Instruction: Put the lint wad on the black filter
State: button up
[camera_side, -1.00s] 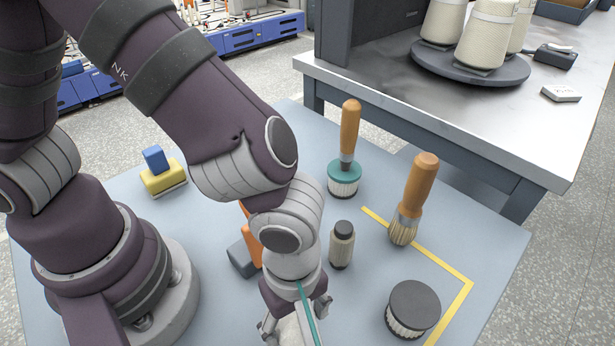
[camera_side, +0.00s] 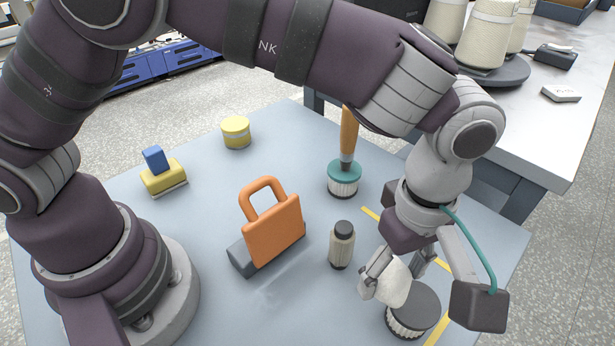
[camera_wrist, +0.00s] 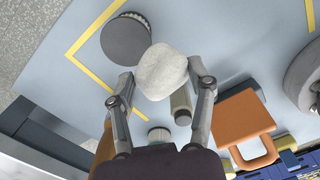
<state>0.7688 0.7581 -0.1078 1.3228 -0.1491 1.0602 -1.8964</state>
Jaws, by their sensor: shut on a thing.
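The white lint wad (camera_side: 395,284) is held between the fingers of my gripper (camera_side: 383,280), shut on it. In the wrist view the wad (camera_wrist: 162,71) sits between the two fingertips (camera_wrist: 164,86). The black filter (camera_side: 414,304) is a round canister with a dark flat top and a pale pleated side. In the side view the wad overlaps the filter's upper left edge; I cannot tell whether they touch. In the wrist view the filter (camera_wrist: 125,42) lies just up and left of the wad, its edge partly hidden by it.
A dark-capped bottle (camera_side: 342,246) stands left of the gripper. An orange block with a handle (camera_side: 273,232) is further left. A yellow sponge block (camera_side: 164,178) and yellow tin (camera_side: 236,132) are at the far left. Yellow tape (camera_side: 439,334) marks the table.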

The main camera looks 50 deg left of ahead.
aim_at(416, 303)
jog(key=w+d, duration=0.2)
jog(key=shift+w+d+f, duration=0.2)
jog(key=shift+w+d, duration=0.1)
jog(key=shift+d, duration=0.1)
jog(key=shift+w+d+f, duration=0.1)
jog(key=shift+f, duration=1.65)
jog(key=shift+f, duration=0.1)
jog(key=o, duration=0.8)
jog(key=shift+c, duration=0.2)
